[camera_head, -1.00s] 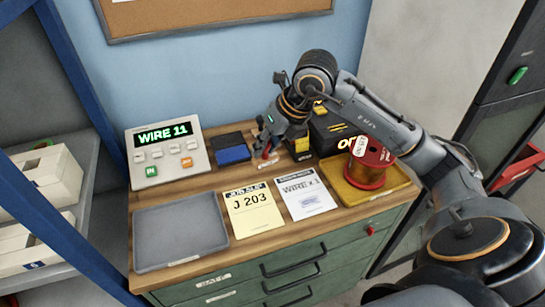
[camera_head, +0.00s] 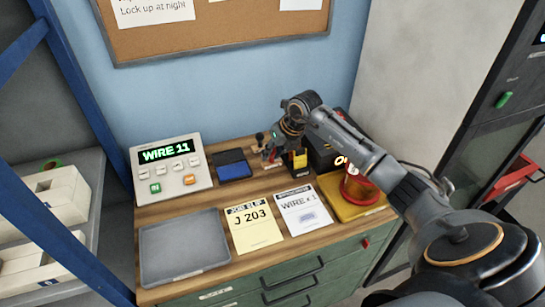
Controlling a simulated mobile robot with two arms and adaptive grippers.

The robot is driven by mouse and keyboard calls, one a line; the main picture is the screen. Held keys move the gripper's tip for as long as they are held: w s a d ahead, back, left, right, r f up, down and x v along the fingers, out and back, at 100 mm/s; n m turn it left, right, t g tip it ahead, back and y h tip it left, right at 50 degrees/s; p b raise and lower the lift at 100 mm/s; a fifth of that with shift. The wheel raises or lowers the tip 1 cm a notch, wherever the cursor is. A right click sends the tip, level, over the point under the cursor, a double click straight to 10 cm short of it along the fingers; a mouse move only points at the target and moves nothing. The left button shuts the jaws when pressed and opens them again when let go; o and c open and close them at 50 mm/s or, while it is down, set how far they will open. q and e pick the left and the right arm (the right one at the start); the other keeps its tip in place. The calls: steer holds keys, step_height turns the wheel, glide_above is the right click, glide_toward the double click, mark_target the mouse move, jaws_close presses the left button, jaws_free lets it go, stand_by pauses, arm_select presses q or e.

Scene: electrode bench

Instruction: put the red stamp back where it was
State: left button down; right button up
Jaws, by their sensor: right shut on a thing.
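My right gripper (camera_head: 271,151) points down over the back of the wooden bench, between the blue ink pad and the yellow-and-black item. It is shut on the red stamp (camera_head: 272,156); only a small red part of it shows between the fingers. The fingers hide the rest, and I cannot tell whether its base touches the bench. The ink pad (camera_head: 232,171) has its dark lid open, just left of the gripper. My left gripper is not in view.
A display box reading WIRE 11 (camera_head: 176,153) stands at the back left. A grey tray (camera_head: 184,246), a yellow job slip (camera_head: 253,231) and a white sheet (camera_head: 302,211) lie in front. A red spool (camera_head: 358,187) sits on a yellow tray (camera_head: 337,205) at right, partly behind my arm.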

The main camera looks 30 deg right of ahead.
mark_target(272, 161)
steer(key=f+p, duration=0.2)
steer(key=f, duration=0.1)
steer(key=shift+w+d, duration=0.1)
steer(key=shift+w, duration=0.1)
steer(key=shift+f, duration=0.25)
steer(key=shift+f, duration=0.1)
steer(key=o, duration=0.5)
steer(key=shift+f, duration=0.1)
steer(key=o, duration=0.4)
